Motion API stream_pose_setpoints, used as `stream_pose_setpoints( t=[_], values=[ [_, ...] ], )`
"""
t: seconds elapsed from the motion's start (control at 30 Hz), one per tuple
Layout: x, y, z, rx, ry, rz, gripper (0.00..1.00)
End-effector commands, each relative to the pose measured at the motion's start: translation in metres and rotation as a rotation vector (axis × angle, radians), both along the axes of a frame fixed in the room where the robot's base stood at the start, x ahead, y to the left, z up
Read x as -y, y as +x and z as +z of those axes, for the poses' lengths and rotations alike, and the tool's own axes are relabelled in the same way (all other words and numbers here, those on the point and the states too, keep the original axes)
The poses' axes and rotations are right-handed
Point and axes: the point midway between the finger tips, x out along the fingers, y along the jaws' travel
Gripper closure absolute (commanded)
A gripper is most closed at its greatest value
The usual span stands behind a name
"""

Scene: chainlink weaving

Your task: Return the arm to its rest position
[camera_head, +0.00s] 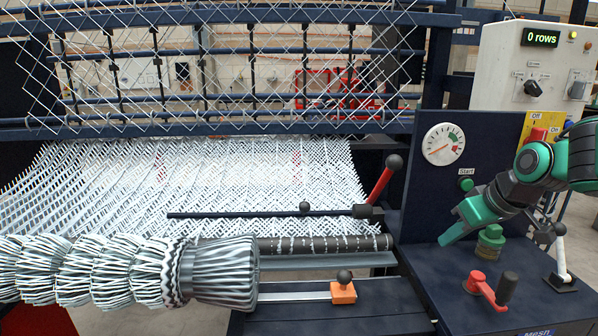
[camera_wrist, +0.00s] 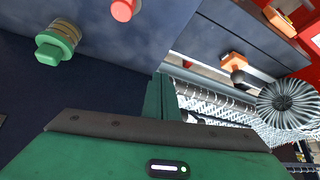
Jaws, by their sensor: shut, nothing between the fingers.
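My gripper (camera_head: 449,234) is at the right in the head view, at the end of my green and dark arm. It is shut and empty, with its fingers pointing down and left above the dark blue control deck. In the wrist view its green fingers (camera_wrist: 160,97) are together. A green knob (camera_head: 490,240) stands on the deck just right of the fingers, apart from them as the wrist view shows. The knob also shows at the upper left of the wrist view (camera_wrist: 57,43).
A red-handled crank (camera_head: 481,288), a black-knobbed lever (camera_head: 561,256) and a red-gripped lever (camera_head: 383,182) stand near the arm. A gauge panel (camera_head: 443,144) and a control box (camera_head: 535,70) reading "0 rows" rise behind. White mesh (camera_head: 230,180) fills the left. An orange slider (camera_head: 343,292) lies in front.

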Motion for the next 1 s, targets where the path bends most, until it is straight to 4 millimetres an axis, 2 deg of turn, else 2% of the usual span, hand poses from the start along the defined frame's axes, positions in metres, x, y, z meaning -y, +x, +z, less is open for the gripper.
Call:
stream_pose_setpoints(
  t=[0.03, 0.23, 0.7, 0.87, 1.0],
  values=[
    [-0.014, -0.012, -0.006, -0.026, 0.002, -0.025, 1.00],
    [-0.033, -0.048, -0.026, -0.103, -0.002, -0.143, 1.00],
    [-0.045, -0.103, -0.051, -0.174, -0.029, -0.317, 1.00],
    [-0.017, -0.121, -0.055, -0.231, -0.030, -0.401, 1.00],
    [0.006, -0.144, -0.059, -0.289, -0.026, -0.482, 1.00]
  ],
)
